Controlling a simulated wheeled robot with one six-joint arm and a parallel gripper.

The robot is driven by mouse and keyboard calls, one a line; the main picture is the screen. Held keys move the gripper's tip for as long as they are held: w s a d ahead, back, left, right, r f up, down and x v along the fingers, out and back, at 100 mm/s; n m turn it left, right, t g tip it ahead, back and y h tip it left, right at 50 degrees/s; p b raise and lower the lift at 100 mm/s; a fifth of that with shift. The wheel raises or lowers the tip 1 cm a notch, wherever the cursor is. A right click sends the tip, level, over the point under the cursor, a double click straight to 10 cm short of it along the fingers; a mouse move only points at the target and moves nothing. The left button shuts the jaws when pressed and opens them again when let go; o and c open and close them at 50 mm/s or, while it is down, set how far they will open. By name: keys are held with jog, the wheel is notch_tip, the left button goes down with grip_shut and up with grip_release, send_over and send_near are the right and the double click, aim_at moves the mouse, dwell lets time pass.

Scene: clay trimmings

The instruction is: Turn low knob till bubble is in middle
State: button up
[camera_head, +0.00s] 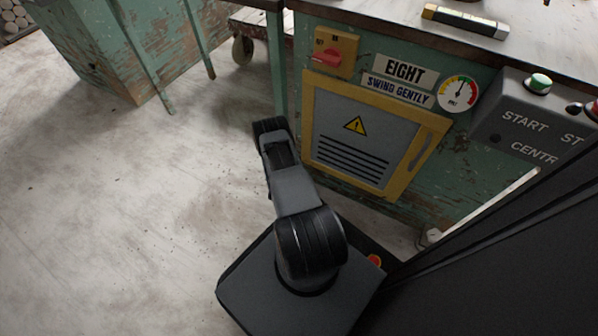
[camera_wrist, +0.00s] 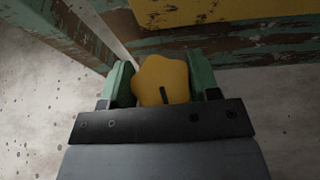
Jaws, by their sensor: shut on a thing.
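A yellow lobed knob (camera_wrist: 158,72) with a short black mark near its lower edge sits between the green fingers of my gripper (camera_wrist: 161,82) in the wrist view. The fingers are shut on it from both sides. The head view does not show the knob or my fingers clearly; my dark arm stands in front of the bench's left side. A dark bar with a yellow end, which looks like a spirit level (camera_head: 466,21), lies on the bench top. Its bubble is too small to make out.
The worn green bench has a yellow-framed grey door (camera_head: 345,140), a red rotary switch (camera_head: 328,59), a gauge (camera_head: 458,94) and a grey control box (camera_head: 515,115). A green cabinet (camera_head: 100,50) stands at the left. Open floor (camera_head: 110,210) lies left of my arm.

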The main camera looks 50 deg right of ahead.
jog(key=o, duration=0.9)
jog(key=shift+p+v, duration=2.7)
jog(key=shift+v, duration=4.2)
